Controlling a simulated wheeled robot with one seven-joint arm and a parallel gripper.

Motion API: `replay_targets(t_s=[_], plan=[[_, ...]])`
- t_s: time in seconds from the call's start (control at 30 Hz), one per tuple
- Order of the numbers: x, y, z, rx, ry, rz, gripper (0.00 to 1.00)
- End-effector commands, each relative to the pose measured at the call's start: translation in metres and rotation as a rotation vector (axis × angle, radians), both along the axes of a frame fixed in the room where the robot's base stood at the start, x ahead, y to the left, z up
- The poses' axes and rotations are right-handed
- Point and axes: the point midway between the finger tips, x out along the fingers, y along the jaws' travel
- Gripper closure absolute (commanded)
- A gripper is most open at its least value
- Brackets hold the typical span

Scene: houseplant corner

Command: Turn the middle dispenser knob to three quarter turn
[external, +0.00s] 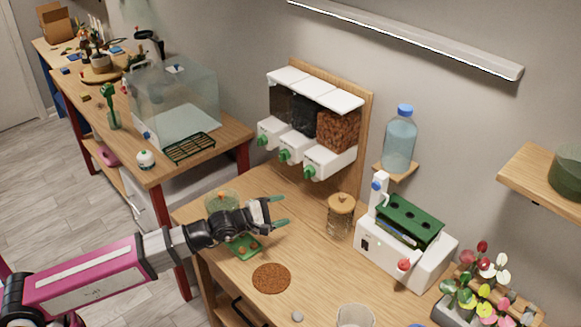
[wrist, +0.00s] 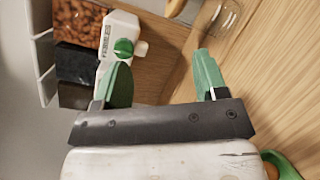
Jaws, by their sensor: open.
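The wall dispenser has three white-lidded hoppers side by side, with a white spout and a green knob under each. The middle knob (external: 284,155) sits on the middle spout (external: 294,147), below the hopper with black filling (external: 304,117). The right knob (external: 310,171) is under the hopper with brown pieces; it also shows in the wrist view (wrist: 123,47). There the middle knob is not visible, apparently behind my left finger. My gripper (external: 281,211) is open and empty over the table, in front of and below the dispenser. Its green fingers (wrist: 163,62) touch no knob.
A corked glass jar (external: 340,214) stands right of my gripper. A green tray (external: 243,246) and a brown round mat (external: 271,278) lie near my arm. A white machine with a green top (external: 408,222) is farther right. Bare tabletop lies below the dispenser.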

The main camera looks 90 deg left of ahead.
Motion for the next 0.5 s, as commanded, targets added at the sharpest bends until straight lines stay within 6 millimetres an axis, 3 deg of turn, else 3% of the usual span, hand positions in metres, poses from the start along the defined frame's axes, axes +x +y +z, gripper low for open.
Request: replay_targets(t_s=[0.03, 0.2, 0.33, 0.5], plan=[[-0.014, 0.023, 0.005, -0.041, -0.030, 0.037, 0.34], [-0.054, 0.085, 0.018, -0.176, -0.136, 0.137, 0.34], [-0.079, 0.118, 0.026, -0.250, -0.204, 0.192, 0.34], [-0.096, 0.139, 0.031, -0.301, -0.252, 0.227, 0.34]])
